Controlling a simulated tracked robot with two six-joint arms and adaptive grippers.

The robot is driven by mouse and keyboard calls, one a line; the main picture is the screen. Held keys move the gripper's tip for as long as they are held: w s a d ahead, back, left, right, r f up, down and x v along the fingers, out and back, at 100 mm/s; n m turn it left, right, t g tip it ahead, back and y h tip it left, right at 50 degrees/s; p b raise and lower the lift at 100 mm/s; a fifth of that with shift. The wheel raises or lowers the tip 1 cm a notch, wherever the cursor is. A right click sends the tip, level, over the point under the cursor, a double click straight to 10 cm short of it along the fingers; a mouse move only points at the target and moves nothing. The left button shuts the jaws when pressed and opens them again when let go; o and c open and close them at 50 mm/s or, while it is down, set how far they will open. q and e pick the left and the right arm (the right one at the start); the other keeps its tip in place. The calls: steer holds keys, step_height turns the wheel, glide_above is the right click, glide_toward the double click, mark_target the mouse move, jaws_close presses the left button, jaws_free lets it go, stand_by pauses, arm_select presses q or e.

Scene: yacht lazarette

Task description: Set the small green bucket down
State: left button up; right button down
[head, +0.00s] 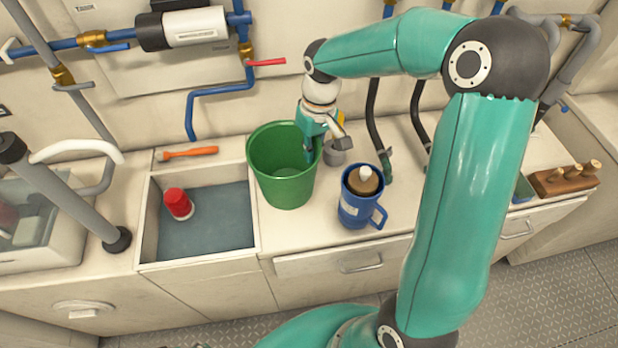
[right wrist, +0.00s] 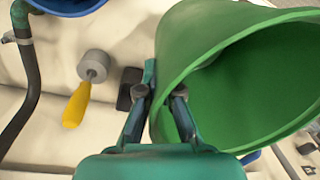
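The green bucket (head: 287,180) is upright in the head view, over the counter (head: 330,240) just right of the sink-like recess. I cannot tell whether its base touches the counter. My right gripper (head: 312,150) is at the bucket's right rim. In the right wrist view the bucket (right wrist: 240,85) fills the right side, and my right gripper (right wrist: 160,100) has one finger outside the wall and one inside, closed on the rim. The bucket looks empty inside. My left gripper is not in view.
A blue mug-like container (head: 360,205) stands close to the bucket's right. A grey-headed mallet with a yellow handle (right wrist: 78,105) lies behind. The recess (head: 205,225) holds a red cylinder (head: 178,203). An orange-handled tool (head: 187,153) lies behind the recess. Pipes run along the wall.

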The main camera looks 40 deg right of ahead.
step_height(320, 180, down, 10)
steer(key=shift+f+p, duration=0.25)
steer(key=shift+p, duration=0.15)
steer(key=shift+f, duration=0.1)
steer(key=c, duration=1.3)
jaws_free()
steer(key=r, duration=0.8)
steer(key=d+r+b, duration=0.1)
steer(key=r, duration=0.3)
steer(key=shift+s+d+r, duration=0.1)
